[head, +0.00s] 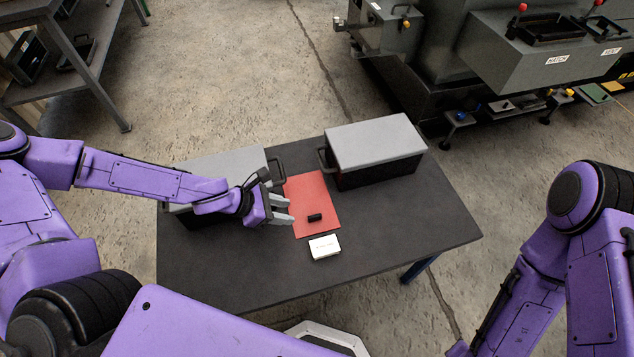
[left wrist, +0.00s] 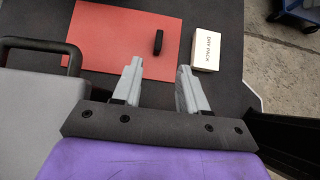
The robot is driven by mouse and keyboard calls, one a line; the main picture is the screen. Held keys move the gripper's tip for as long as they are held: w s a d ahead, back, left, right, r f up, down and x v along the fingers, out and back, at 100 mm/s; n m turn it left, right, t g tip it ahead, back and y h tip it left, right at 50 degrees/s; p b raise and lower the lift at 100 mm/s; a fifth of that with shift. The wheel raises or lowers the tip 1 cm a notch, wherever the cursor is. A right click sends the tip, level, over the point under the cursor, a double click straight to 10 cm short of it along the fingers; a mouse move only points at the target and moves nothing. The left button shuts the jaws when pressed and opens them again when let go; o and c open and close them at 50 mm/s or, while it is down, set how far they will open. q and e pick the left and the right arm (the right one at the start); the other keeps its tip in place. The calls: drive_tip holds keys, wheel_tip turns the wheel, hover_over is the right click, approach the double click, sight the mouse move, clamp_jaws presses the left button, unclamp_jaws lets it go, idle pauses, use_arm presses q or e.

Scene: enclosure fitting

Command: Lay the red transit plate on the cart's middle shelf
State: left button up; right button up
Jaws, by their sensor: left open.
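The red transit plate (head: 312,190) lies flat on the dark table between two grey-lidded boxes. A small black block-like piece (head: 314,217), perhaps its handle, sits on it near one end. The plate also shows in the left wrist view (left wrist: 110,35), with the black piece (left wrist: 158,42) beyond my fingertips. My left gripper (head: 290,208) is open and empty, beside the plate's left edge, its fingers pointing towards the black piece. My right arm shows at the right, but its gripper is out of view. I cannot pick out the cart's middle shelf for certain.
Grey-lidded boxes stand left (head: 215,170) and right (head: 375,142) of the plate. A white dry pack (head: 325,247) lies near its front end. A blue wheeled thing (left wrist: 300,14) is past the table edge. Shelving (head: 75,65) stands back left, machinery (head: 540,50) back right. The table's front is clear.

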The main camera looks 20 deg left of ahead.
sight(313, 216)
use_arm(q)
drive_tip(key=b+x, duration=0.3)
drive_tip(key=x, duration=0.1)
drive_tip(key=shift+s+f, duration=0.1)
drive_tip(key=shift+f, duration=0.15)
drive_tip(key=shift+d+f+b, duration=0.15)
drive_tip(key=shift+d+b, duration=0.15)
drive_tip(key=shift+b, duration=0.1)
drive_tip(key=b+x, duration=0.1)
drive_tip(key=x, duration=0.1)
drive_tip(key=b+x, duration=0.1)
drive_tip(key=x, duration=0.2)
drive_tip(key=shift+w+a, duration=0.2)
drive_tip(key=shift+w, duration=0.1)
drive_tip(key=shift+w+d+f, duration=0.15)
drive_tip(key=shift+w+d, duration=0.05)
drive_tip(key=shift+d, duration=0.05)
clamp_jaws()
